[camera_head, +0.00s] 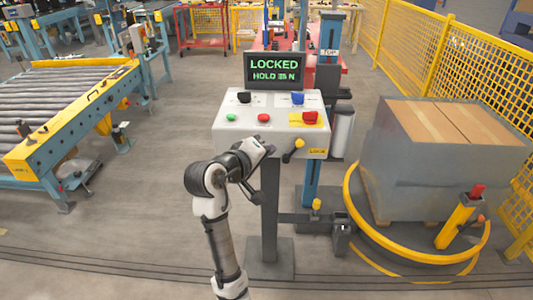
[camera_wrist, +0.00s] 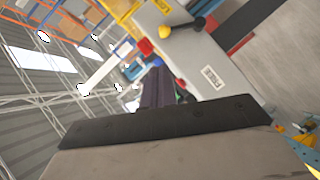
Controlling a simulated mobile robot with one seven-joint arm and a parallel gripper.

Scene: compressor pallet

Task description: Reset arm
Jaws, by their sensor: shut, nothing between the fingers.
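My arm reaches up from the bottom of the head view, bent at the elbow. My gripper (camera_head: 268,149) is shut and empty, in front of the lower edge of the grey control panel (camera_head: 230,143), left of a black lever with a yellow knob (camera_head: 299,143). I cannot tell whether it touches the panel. In the wrist view the dark closed fingers (camera_wrist: 158,88) point towards the panel (camera_wrist: 215,60), and the yellow knob (camera_wrist: 165,31) shows above them. The screen (camera_head: 275,69) over the panel reads "LOCKED" with a "HOLD" line below.
The panel carries green, red, black and blue controls and a red one on a yellow plate (camera_head: 311,118). A roller conveyor (camera_head: 67,64) stands at left. A wrapped pallet load (camera_head: 440,160) sits inside a yellow ring (camera_head: 357,215) at right. Floor left of my arm is clear.

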